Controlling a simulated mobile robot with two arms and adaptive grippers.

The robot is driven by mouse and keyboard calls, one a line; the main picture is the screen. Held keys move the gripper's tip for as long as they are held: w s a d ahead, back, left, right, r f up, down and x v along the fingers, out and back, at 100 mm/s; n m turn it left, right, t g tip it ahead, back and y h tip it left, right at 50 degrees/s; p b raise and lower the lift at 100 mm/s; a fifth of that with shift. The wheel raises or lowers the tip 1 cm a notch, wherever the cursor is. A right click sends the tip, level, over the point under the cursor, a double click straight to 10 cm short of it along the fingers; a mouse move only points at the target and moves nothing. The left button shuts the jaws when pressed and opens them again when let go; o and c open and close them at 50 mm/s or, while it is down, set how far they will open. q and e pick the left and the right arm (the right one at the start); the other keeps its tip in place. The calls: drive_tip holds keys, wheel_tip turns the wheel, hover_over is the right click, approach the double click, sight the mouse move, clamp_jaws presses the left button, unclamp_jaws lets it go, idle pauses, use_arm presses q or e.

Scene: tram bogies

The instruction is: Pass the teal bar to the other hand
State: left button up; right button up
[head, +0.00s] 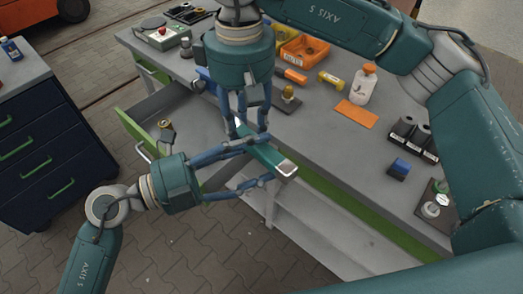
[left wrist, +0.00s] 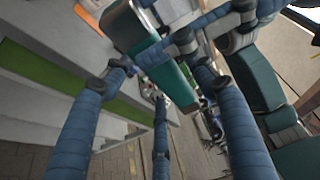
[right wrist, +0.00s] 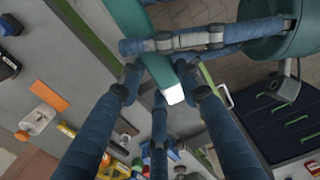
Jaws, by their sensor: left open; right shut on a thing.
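The teal bar (head: 268,156) is held above the edge of the workbench, with a pale metal end at lower right. My right gripper (head: 252,133) reaches down from above and is shut on the bar. My left gripper (head: 260,162) comes in from the left, open, its fingers spread to either side of the bar. In the left wrist view the bar (left wrist: 160,60) lies between and beyond the open fingers; I cannot tell if they touch it. In the right wrist view the bar (right wrist: 158,68) is between my right fingers, and a left finger crosses over it.
The grey workbench (head: 330,150) carries an orange bin (head: 305,48), a white bottle (head: 363,85), an orange mat (head: 356,113) and black containers (head: 408,132). A green-fronted drawer (head: 140,135) stands open at left. A dark blue cabinet (head: 45,150) is farther left.

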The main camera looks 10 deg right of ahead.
use_arm(q)
drive_tip(key=shift+w+d, duration=0.15)
drive_tip(key=shift+d, duration=0.45)
drive_tip(key=c, duration=1.1)
drive_tip(key=shift+c, duration=1.4)
use_arm(e)
drive_tip(key=o, duration=1.3)
drive_tip(key=shift+o, duration=0.2)
drive_tip(key=shift+r, duration=0.1)
